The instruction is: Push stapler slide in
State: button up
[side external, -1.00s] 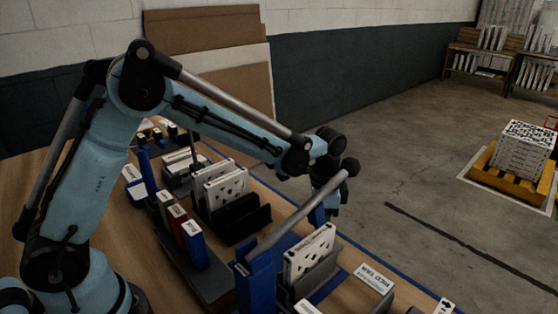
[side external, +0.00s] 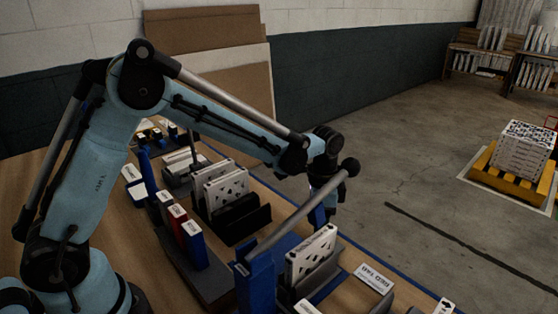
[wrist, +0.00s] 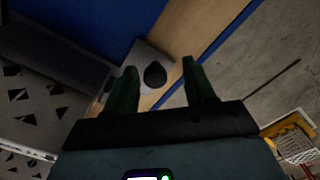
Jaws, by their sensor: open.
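In the wrist view, a grey plate-like part (wrist: 150,57) with a black knob (wrist: 155,74) sits beside a blue surface (wrist: 90,14); it looks like the stapler slide, though I cannot be sure. My gripper (wrist: 160,78) is open, its two dark fingers on either side of the knob in the picture. I cannot tell whether they touch it. In the side view my gripper (side external: 325,204) points down behind a long grey lever (side external: 300,214) with a black ball end. The lever rises from a blue upright (side external: 257,283). The lever and blue parts hide the fingertips and the slide.
A white patterned filter (side external: 311,254) stands in a grey holder near the lever. More filters (side external: 222,186) stand in a black rack (side external: 240,219). Red and blue boxes (side external: 193,246) stand to the left. A label card (side external: 374,278) lies on the table, near its blue edge.

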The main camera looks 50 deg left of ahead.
jog(key=shift+a+r, duration=0.3)
jog(key=shift+a, duration=0.2)
jog(key=shift+a+r, duration=0.3)
jog(key=shift+a, duration=0.2)
notch_tip(320, 180, up, 11)
jog(key=s+a+r+n, duration=0.1)
jog(key=s+r+n, duration=0.5)
jog(key=s+n, duration=0.35)
jog(key=w+f+m, duration=0.6)
jog(key=w+m, duration=0.3)
jog(key=shift+m, duration=0.25)
jog(key=f, duration=1.2)
jog(key=shift+w+a, duration=0.1)
jog(key=shift+w, duration=0.15)
jog(key=d, duration=0.4)
jog(key=shift+d+f, duration=0.1)
jog(key=shift+d, duration=0.15)
jog(key=a, duration=0.4)
jog(key=shift+a+r, duration=0.2)
jog(key=shift+r, duration=0.05)
notch_tip(320, 180, up, 12)
jog(key=s+r+n, duration=0.5)
jog(key=s+n, duration=0.4)
jog(key=s, duration=0.1)
jog(key=shift+s+r, duration=0.3)
